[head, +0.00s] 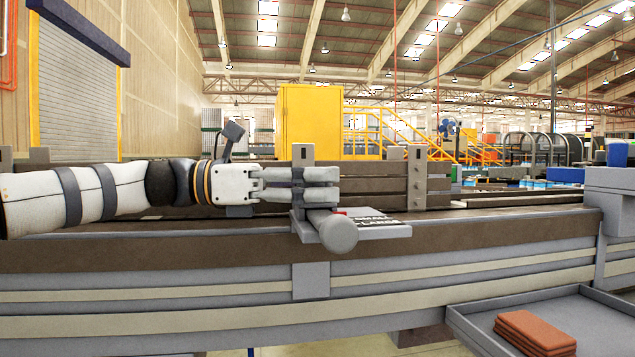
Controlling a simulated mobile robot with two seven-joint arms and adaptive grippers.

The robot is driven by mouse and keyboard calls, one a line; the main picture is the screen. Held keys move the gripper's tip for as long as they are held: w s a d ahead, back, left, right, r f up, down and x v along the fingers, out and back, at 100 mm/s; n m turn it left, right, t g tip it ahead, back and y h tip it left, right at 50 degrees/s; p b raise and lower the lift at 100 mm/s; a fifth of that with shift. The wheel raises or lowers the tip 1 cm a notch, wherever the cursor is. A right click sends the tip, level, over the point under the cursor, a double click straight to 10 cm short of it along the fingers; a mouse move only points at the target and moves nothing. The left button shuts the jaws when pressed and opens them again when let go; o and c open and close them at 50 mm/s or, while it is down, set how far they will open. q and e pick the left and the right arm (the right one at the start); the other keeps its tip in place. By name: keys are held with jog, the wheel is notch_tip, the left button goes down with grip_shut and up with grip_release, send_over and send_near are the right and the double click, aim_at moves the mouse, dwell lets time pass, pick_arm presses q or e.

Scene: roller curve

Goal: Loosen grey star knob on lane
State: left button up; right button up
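My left gripper (337,184) reaches in from the left above the front rail, its fingers pointing right. The two fingers lie close together with only a narrow gap, and I see nothing between them. Below them a grey rounded handle or knob (338,235) sticks out toward me over a grey plate (385,231). The plate has white lettering that seems to read SMALL and LARGE, and a small red mark shows beside the handle. I cannot make out a star shape; part of this area is hidden behind the gripper. My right gripper is not in view.
The long lane rail (160,248) runs across the view. Grey posts (417,175) stand behind the plate. A grey tray (590,318) with orange-brown slabs (535,332) is at the lower right. A grey housing (612,190) stands at the right edge.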

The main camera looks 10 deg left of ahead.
pick_arm(q)
jog(key=v, duration=1.2)
jog(key=shift+f, duration=0.1)
